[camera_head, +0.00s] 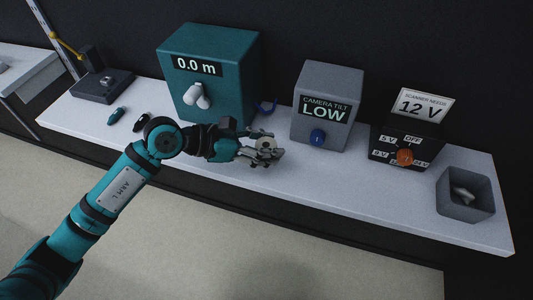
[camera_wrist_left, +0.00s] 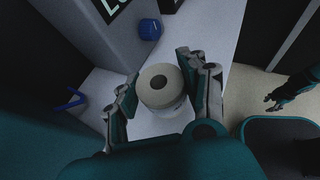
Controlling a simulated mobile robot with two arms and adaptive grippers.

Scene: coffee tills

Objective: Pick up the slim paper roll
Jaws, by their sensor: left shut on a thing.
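The slim paper roll (camera_wrist_left: 160,85) is a pale cylinder with a dark hole in its core. In the left wrist view it stands between the two fingers of my left gripper (camera_wrist_left: 160,92). In the head view the roll (camera_head: 266,144) shows at the tip of my left gripper (camera_head: 262,150), over the front part of the white counter. The left gripper is shut on it. I cannot tell whether the roll's base touches the counter. My right gripper (camera_wrist_left: 273,101) is small at the right of the left wrist view, its fingertips apart and empty.
Behind stand a teal box (camera_head: 236,75) reading 0.0 m, a grey box (camera_head: 335,82) reading LOW with a blue knob (camera_head: 318,136), and a black box (camera_head: 397,150) with an orange knob (camera_head: 405,157). A blue hook (camera_head: 266,107) is close behind the gripper. A grey bin (camera_head: 466,208) stands right.

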